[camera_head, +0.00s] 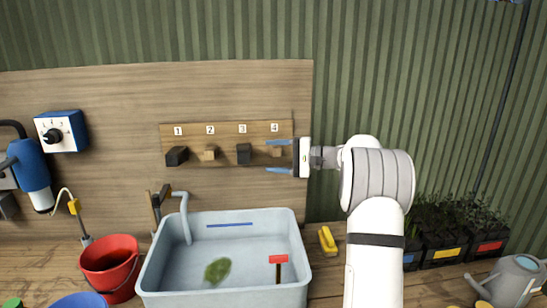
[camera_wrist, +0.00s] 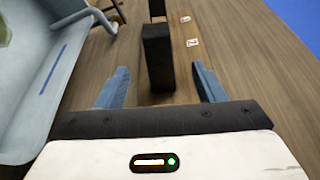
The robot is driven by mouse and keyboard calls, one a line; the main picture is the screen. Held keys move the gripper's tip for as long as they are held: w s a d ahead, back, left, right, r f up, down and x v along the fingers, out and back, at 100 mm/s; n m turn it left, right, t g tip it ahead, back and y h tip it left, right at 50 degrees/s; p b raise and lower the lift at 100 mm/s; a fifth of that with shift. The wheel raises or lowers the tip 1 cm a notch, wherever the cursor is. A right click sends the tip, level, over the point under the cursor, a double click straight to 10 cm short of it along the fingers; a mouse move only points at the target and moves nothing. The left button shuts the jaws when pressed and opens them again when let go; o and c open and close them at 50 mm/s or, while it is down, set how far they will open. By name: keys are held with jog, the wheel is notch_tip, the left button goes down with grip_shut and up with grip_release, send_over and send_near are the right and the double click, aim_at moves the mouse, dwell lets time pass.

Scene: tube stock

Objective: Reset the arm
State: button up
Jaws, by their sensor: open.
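My gripper (camera_head: 267,156) is open, its two blue fingers pointing left, in front of the right end of the wooden peg board (camera_head: 193,131). Its fingers overlap the tan peg under number 4 (camera_head: 276,153) in the head view. The dark block under number 3 (camera_head: 243,153) is just left of the fingertips. In the wrist view a dark block (camera_wrist: 157,58) shows beyond and between the open fingers (camera_wrist: 163,88), with nothing gripped. My white arm rises from the bottom right of the head view.
A grey-blue basin (camera_head: 150,292) stands below the board, holding a green leafy thing (camera_head: 217,271) and a red-topped tool (camera_head: 278,262). A red bucket (camera_head: 108,274) is left, a yellow-handled item (camera_head: 327,241) right. Planters (camera_head: 443,250) and a watering can (camera_head: 513,281) stand far right.

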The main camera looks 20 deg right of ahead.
jog(key=s+a+f+n+g+h, duration=0.1)
jog(key=s+a+f+g+h, duration=0.15)
jog(key=s+a, duration=0.45)
jog(key=s+a+f+n+g+h, duration=0.1)
jog(key=s+a+n+g+h, duration=0.15)
jog(key=s+a, duration=0.45)
jog(key=s+d+f+n+h, duration=0.1)
jog(key=s+f+h, duration=0.2)
jog(key=s, duration=0.5)
jog(key=s+d+f+n+h, duration=0.1)
jog(key=s+f+n+h, duration=0.1)
jog(key=s, duration=0.7)
jog(key=s+d+f+n+g+h, duration=0.1)
jog(key=s+f+h, duration=0.3)
jog(key=s, duration=0.5)
jog(key=shift+s+d+f+n+h, duration=0.15)
jog(key=shift+d+f+n+h, duration=0.1)
jog(key=shift+d+n+h, duration=0.25)
